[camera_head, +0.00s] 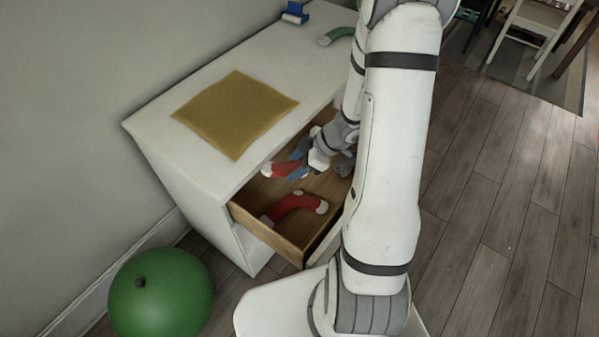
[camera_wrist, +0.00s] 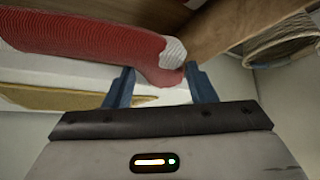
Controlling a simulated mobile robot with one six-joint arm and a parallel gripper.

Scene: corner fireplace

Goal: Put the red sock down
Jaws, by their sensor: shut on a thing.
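A red sock with a pale end (camera_head: 284,171) is held between the blue fingers of my gripper (camera_head: 293,164), over the open wooden drawer (camera_head: 290,235) of a white dresser. In the wrist view the red sock (camera_wrist: 85,42) runs to the upper left, and its grey-white patch lies near the fingers of my gripper (camera_wrist: 162,82). I cannot tell whether the sock touches the drawer floor. A second red sock (camera_head: 297,204) with pale ends lies curved in the front of the drawer.
A mustard cloth (camera_head: 235,112) lies on the dresser top (camera_head: 185,75). A green sock (camera_head: 337,35) and a blue object (camera_head: 295,14) are at its far end. A green ball (camera_head: 161,292) is on the floor at the dresser's near left.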

